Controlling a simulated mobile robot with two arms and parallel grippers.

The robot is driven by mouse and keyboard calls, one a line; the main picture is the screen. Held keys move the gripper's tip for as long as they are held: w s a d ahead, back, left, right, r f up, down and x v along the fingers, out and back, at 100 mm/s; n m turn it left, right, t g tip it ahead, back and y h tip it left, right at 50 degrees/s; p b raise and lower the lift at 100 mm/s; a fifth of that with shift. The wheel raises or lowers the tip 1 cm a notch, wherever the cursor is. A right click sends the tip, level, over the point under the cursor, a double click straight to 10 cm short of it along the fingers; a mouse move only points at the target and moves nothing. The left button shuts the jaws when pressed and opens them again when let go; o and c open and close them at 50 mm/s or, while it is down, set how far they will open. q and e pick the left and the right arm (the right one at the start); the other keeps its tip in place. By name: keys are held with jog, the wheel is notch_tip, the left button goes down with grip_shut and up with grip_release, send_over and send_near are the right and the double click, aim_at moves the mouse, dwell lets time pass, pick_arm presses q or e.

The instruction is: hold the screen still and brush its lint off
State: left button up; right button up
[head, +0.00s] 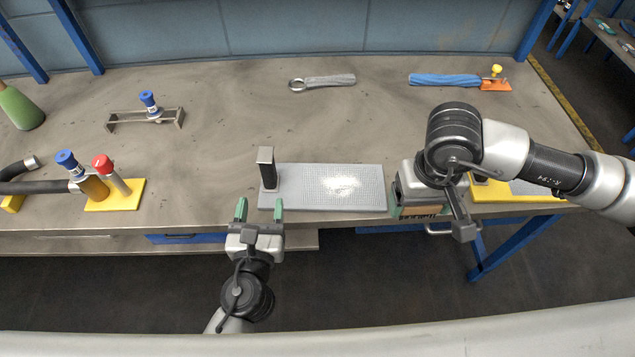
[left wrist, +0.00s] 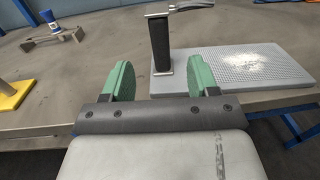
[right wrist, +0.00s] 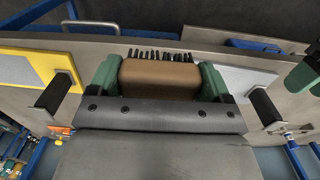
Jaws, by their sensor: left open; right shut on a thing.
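The screen (head: 310,200) is a grey perforated plate lying flat at the bench's front edge. A white lint patch (head: 343,185) lies right of its middle. An upright dark handle (head: 267,170) stands at its left end; it also shows in the left wrist view (left wrist: 161,45). My left gripper (head: 242,212) is open and empty, in front of and left of the handle, apart from it. My right gripper (head: 421,213) is shut on a brush, a brown block (right wrist: 160,78) with black bristles, just right of the screen. My right arm partly hides the brush in the head view.
A yellow board (head: 515,197) lies right of the screen, partly behind my right arm. A yellow stand (head: 118,196) with capped bottles and a hose is at left. A metal rack (head: 145,120), a grey-handled ring tool (head: 325,82) and a blue cloth-like item (head: 443,80) lie farther back.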

aim_at(266, 172)
pick_arm(q)
jog(key=w, duration=1)
jog(key=shift+w+d+p, duration=0.3)
jog(key=shift+w+d, duration=0.05)
jog(key=shift+w, duration=0.05)
jog(key=c, duration=1)
